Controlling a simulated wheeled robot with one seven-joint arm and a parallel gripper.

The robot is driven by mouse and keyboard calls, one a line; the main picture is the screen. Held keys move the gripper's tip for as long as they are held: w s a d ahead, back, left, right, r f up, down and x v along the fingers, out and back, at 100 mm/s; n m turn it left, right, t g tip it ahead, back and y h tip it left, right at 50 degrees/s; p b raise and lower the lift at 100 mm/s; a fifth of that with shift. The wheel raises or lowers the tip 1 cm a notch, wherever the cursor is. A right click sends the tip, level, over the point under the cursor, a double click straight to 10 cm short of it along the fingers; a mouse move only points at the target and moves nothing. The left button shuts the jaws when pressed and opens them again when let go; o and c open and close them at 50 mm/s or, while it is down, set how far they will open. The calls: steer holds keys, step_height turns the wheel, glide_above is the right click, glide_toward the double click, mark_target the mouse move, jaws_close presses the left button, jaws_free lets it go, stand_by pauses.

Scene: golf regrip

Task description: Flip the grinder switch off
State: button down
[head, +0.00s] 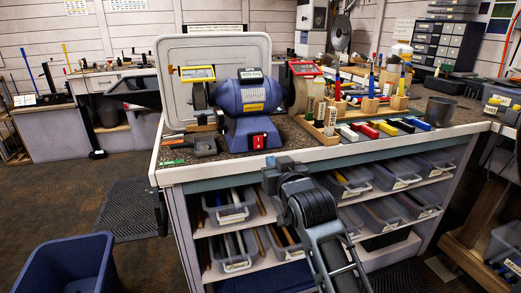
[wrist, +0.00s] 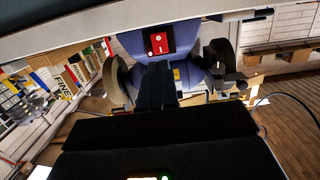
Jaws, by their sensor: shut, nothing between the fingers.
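The blue bench grinder (head: 245,107) stands on the bench with a wheel at each side. Its red switch (head: 258,141) is on the front of the base, low down. In the wrist view the grinder (wrist: 188,62) shows with its red switch (wrist: 158,43) on a dark plate, just beyond my fingertips. My gripper (wrist: 157,67) is shut and empty, its dark fingers together, pointing at the grinder front below the switch in that view. I cannot tell whether they touch. In the head view my arm rises before the bench front; the fingertips are hard to make out.
The bench's front edge (head: 330,153) lies close to my arm. Wooden blocks with bottles and coloured grips (head: 385,128) stand right of the grinder. A grey tray panel (head: 215,50) stands behind it. Bins (head: 230,208) fill shelves below. A blue tub (head: 65,265) is at front left.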

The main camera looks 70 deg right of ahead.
mark_target(258, 146)
steer(key=p+x, duration=0.1)
steer(key=x, duration=0.9)
steer(key=shift+w+d, duration=0.2)
steer(key=shift+w, duration=0.05)
steer(key=shift+f, duration=0.1)
